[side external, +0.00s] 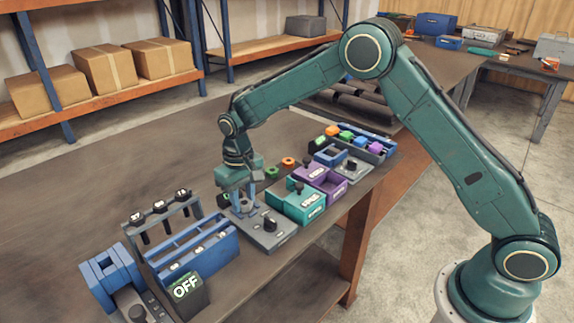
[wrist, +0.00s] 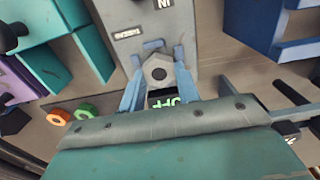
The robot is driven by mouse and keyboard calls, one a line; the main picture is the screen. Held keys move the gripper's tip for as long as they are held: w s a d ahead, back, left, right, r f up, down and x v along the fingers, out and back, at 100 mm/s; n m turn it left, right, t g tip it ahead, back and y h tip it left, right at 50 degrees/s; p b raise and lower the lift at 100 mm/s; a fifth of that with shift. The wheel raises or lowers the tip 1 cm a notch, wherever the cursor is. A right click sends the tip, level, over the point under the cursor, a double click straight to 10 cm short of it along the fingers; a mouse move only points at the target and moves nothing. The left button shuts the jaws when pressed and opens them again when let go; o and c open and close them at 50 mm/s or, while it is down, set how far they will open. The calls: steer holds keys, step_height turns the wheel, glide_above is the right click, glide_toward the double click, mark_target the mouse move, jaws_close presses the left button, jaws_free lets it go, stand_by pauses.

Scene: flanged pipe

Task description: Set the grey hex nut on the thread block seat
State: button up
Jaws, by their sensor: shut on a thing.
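The grey hex nut (wrist: 157,61), with a dark round hole, sits between the two blue fingers of my gripper (wrist: 157,82) in the wrist view. The fingers are shut on its sides. Behind it lies a grey plate (wrist: 163,27) with labels and small blue raised pieces (wrist: 153,46) close to the nut; this looks like the thread block. In the side view my gripper (side external: 245,207) points down low over the grey plate (side external: 272,240), left of a dark knob (side external: 269,222). The nut is too small to make out there. Whether it touches the seat cannot be told.
Teal bins (side external: 300,203) and purple bins (side external: 322,178) stand just right of the plate. A blue rack (side external: 205,256), a tool stand (side external: 160,218) and an OFF box (side external: 185,290) stand to the left. Orange (wrist: 58,117) and green rings (wrist: 85,111) lie nearby. The far-left bench is clear.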

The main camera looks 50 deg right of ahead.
mark_target(244, 202)
steer(key=o, duration=1.5)
steer(key=shift+r, duration=0.1)
steer(key=shift+r, duration=3.35)
steer(key=shift+r, duration=0.1)
